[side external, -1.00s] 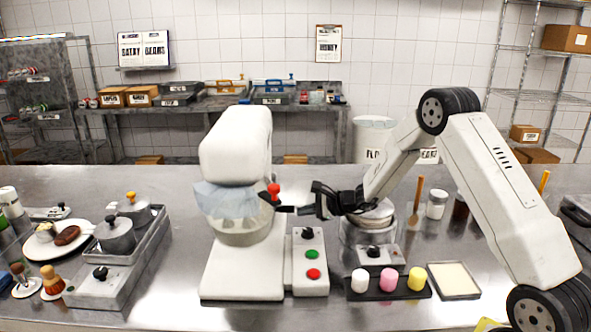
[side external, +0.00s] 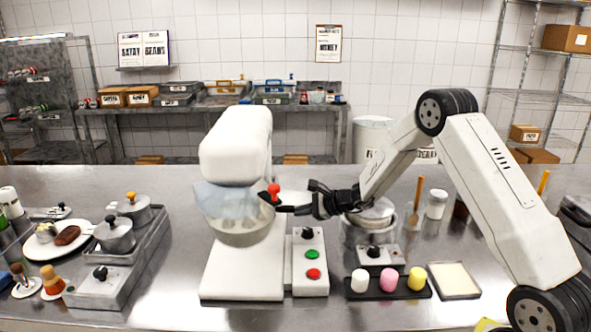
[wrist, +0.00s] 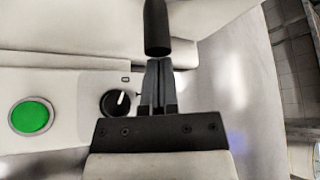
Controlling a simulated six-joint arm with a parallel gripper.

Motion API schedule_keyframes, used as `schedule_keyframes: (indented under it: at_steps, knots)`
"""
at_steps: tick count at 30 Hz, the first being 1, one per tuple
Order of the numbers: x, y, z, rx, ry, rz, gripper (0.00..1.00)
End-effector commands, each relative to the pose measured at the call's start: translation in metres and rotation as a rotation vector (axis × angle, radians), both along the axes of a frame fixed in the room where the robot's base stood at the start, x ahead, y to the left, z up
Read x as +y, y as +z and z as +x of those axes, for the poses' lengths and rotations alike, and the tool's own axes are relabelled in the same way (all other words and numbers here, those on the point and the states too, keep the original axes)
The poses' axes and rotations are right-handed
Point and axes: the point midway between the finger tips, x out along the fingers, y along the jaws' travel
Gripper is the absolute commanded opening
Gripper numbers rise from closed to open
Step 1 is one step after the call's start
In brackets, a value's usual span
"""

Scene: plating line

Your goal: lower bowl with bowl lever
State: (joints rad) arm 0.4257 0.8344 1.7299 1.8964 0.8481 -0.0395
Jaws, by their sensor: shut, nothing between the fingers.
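The white mixer (side external: 236,150) stands on the steel counter. Its bowl (side external: 240,232) sits under the mixer head with a clear bluish guard around the top. The bowl lever (side external: 273,190) has a red knob at the right side of the mixer, near the bowl rim. My gripper (side external: 284,209) is shut, pointing left, with its tips close beside and below the red knob. I cannot tell whether they touch the lever. In the wrist view, the shut, empty fingers (wrist: 160,75) lie just below the end of a dark rod (wrist: 157,28); I cannot tell if this is the lever.
The mixer's control box has a black dial (side external: 307,233), a green button (side external: 312,254) and a red button (side external: 313,273). A dark tray with white, pink and yellow pieces (side external: 388,281) and a metal pot (side external: 358,232) stand to the right. Pots (side external: 114,236) stand left.

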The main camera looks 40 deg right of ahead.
Motion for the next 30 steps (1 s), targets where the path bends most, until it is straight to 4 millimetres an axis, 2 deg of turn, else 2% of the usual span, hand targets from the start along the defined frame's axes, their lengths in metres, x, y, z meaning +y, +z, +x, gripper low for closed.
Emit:
schedule_keyframes:
  at_steps: [20,30]
  knots:
    - [0.004,0.007,-0.004,0.06,0.002,0.06,0.0]
    - [0.01,0.022,-0.009,0.169,0.002,0.171,0.0]
